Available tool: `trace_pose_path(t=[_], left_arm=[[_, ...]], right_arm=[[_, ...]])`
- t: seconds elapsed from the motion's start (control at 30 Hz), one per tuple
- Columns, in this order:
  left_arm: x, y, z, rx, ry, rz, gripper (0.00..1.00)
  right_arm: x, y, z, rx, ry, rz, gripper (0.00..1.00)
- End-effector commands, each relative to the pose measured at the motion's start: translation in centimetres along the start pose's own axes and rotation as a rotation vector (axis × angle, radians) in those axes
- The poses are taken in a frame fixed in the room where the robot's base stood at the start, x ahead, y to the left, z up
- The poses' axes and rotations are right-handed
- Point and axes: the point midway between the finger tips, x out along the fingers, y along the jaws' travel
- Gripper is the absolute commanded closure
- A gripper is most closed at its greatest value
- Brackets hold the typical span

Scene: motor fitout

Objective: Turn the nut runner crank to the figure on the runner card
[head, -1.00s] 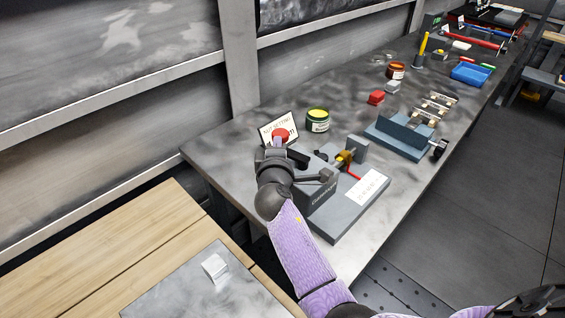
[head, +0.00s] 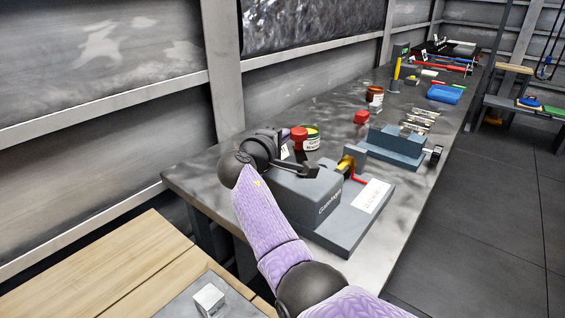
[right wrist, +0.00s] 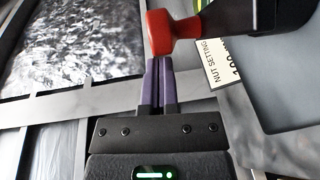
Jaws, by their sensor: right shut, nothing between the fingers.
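The nut runner (head: 322,197) is a blue-grey housing on a base at the near end of the bench. A red knob (head: 299,138) shows above it, just beyond my right gripper (head: 286,135). In the right wrist view the red knob (right wrist: 160,33) is at the tips of my shut purple fingers (right wrist: 161,70), with nothing between them; I cannot tell whether they touch. A dark arm (right wrist: 250,14) shows beside the knob. The runner card (right wrist: 222,62) reads "NUT SETTING"; its figure is partly hidden. My left gripper is out of view.
A white label (head: 371,196) lies on the runner's base.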

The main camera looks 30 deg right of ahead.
Motion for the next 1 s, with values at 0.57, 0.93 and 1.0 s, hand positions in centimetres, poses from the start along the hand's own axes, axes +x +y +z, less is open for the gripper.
trace_pose_path(t=[0.57,0.93,1.0], left_arm=[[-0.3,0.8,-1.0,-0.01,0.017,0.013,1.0],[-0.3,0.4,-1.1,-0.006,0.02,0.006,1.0],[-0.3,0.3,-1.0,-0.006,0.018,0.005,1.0]], right_arm=[[1.5,0.2,0.6,0.0,0.0,0.0,1.0],[1.6,0.1,0.7,-0.001,0.0,0.0,1.0],[1.6,0.1,0.7,0.0,0.0,0.0,1.0]])
